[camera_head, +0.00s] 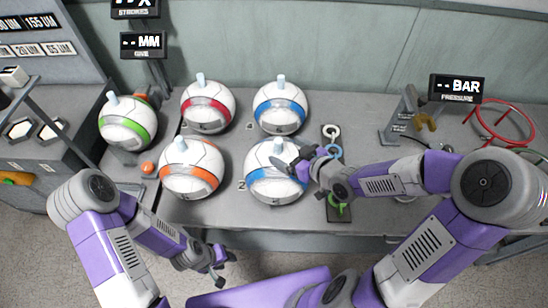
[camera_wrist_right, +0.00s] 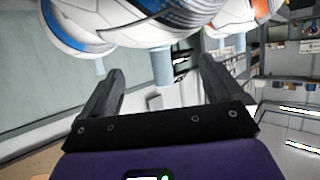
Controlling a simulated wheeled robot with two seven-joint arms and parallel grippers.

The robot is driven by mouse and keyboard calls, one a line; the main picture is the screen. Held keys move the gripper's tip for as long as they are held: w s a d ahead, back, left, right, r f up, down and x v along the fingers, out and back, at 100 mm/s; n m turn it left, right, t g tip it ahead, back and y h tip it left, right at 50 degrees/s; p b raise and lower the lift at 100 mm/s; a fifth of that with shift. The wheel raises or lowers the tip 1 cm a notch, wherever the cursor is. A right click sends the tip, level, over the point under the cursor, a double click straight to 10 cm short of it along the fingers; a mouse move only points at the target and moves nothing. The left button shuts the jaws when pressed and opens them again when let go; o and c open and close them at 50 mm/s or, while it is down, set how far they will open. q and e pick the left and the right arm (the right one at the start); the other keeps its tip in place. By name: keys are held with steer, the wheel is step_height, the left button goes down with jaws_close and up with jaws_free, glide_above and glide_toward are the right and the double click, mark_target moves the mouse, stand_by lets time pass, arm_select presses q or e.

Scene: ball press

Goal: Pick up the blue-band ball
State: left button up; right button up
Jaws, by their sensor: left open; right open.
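Two balls with blue bands stand on the grey bench: a front one (camera_head: 262,182) and a back one (camera_head: 279,116). Each is white with a pale peg on top. My right gripper (camera_head: 293,163) is open at the upper right of the front ball, its fingers partly covering it. In the right wrist view the open fingers (camera_wrist_right: 160,85) lie either side of the direction of a pale peg (camera_wrist_right: 163,66) under a large white ball (camera_wrist_right: 140,22); contact cannot be told. My left gripper (camera_head: 217,267) is open and empty, low in front of the bench.
A red-band ball (camera_head: 208,113), an orange-band ball (camera_head: 190,180) and a green-band ball (camera_head: 124,130) stand to the left. A strip with coloured rings (camera_head: 332,133) lies right of the front ball. A pressure display (camera_head: 456,89) and red hose (camera_head: 512,112) are further right.

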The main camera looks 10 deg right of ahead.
mark_target(281, 150)
steer(key=shift+w+a+f+b, duration=0.25)
steer(key=shift+w+f+b, duration=0.1)
steer(key=shift+w, duration=0.15)
steer(key=shift+w+a+f+b, duration=0.25)
steer(key=shift+a+b, duration=0.1)
steer(key=shift+b, duration=0.1)
steer(key=b+x, duration=0.2)
steer(key=x, duration=0.1)
steer(key=shift+w+a, duration=0.15)
steer(key=shift+w, duration=0.2)
steer(key=shift+w+a+f, duration=0.15)
steer(key=shift+w+a, duration=0.05)
steer(key=shift+w, duration=0.2)
